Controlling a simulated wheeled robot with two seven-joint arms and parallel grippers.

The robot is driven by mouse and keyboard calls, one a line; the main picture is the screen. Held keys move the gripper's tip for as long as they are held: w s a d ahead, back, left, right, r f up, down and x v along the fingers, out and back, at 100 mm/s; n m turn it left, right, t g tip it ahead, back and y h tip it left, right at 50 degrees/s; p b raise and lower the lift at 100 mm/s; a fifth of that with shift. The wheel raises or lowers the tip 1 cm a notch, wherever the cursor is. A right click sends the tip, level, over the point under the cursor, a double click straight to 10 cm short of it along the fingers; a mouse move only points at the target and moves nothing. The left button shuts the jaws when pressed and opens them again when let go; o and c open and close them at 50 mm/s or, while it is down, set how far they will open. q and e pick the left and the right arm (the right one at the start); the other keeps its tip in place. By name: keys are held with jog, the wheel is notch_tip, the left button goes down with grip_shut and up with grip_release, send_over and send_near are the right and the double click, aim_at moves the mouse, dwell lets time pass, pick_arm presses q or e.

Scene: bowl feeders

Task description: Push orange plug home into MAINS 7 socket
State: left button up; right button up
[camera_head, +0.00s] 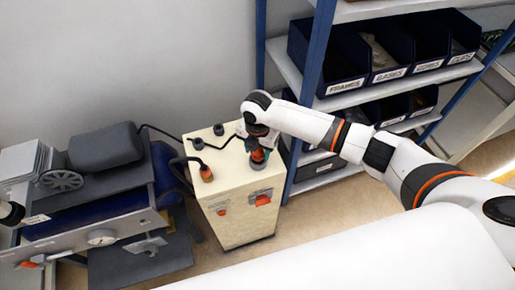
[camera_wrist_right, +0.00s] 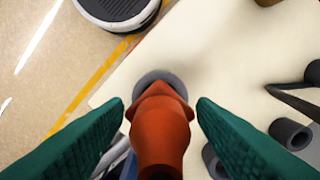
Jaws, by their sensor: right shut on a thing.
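The orange plug (camera_head: 258,154) is at the top of the cream cabinet (camera_head: 236,190), near its right side. My right gripper (camera_head: 258,143) comes from above and is shut on it. In the right wrist view the plug (camera_wrist_right: 160,128) lies between the green fingers of my right gripper (camera_wrist_right: 160,112). A grey round socket (camera_wrist_right: 160,78) shows around and beyond the plug's front end, against the cream top. The plug is lined up with this socket; how deep it sits is hidden. No MAINS 7 label is readable.
Another orange plug (camera_head: 206,173) with a dark cable stands on the cabinet's left side. Grey sockets (camera_head: 219,130) sit on the top. A blue shelf rack with dark bins (camera_head: 385,55) stands close at right; a grey machine (camera_head: 105,145) stands at left.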

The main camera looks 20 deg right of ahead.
jog(key=shift+f+b, duration=0.55)
jog(key=shift+f, duration=0.6)
dwell(0.4)
jog(key=o, duration=1.4)
jog(key=shift+r, duration=0.2)
notch_tip(320, 180, up, 7)
jog(key=p, duration=0.7)
notch_tip(320, 180, up, 4)
jog(key=p, duration=0.4)
